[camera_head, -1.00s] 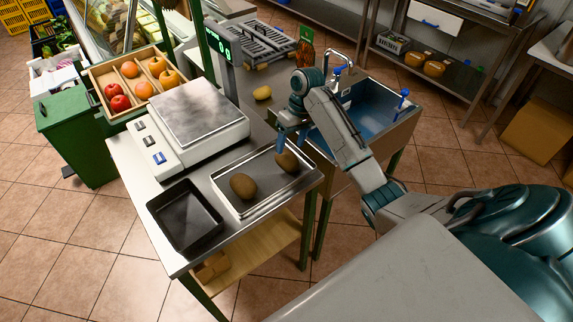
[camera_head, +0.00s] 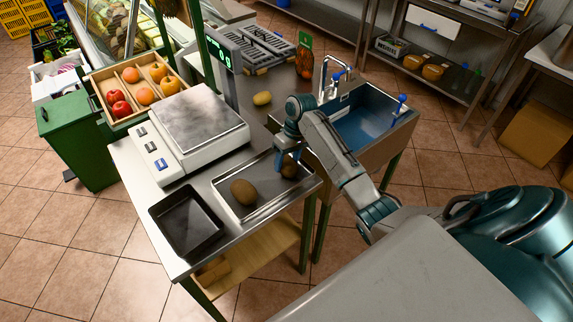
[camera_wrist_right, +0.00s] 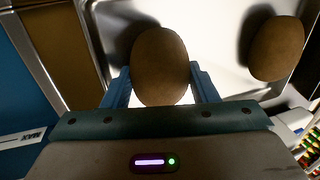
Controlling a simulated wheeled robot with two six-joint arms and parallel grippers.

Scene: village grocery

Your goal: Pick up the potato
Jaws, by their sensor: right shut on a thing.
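A brown potato (camera_head: 291,168) is at the right end of the shallow metal tray (camera_head: 262,207) on the steel table. My right gripper (camera_head: 287,165) is shut on it, partly covering it in the head view. In the right wrist view the potato (camera_wrist_right: 160,66) sits between the two blue fingers, one on each side. I cannot see a gap between it and the tray. A second brown potato (camera_head: 243,191) lies free in the tray, to the left; it also shows in the right wrist view (camera_wrist_right: 277,48). My left gripper is not in view.
A black tray (camera_head: 186,218) lies left of the metal tray, and a white scale (camera_head: 190,150) stands behind. A yellow oval item (camera_head: 262,98) lies farther back. The sink (camera_head: 365,118) with its tap is behind my right arm. A fruit crate (camera_head: 105,100) stands back left.

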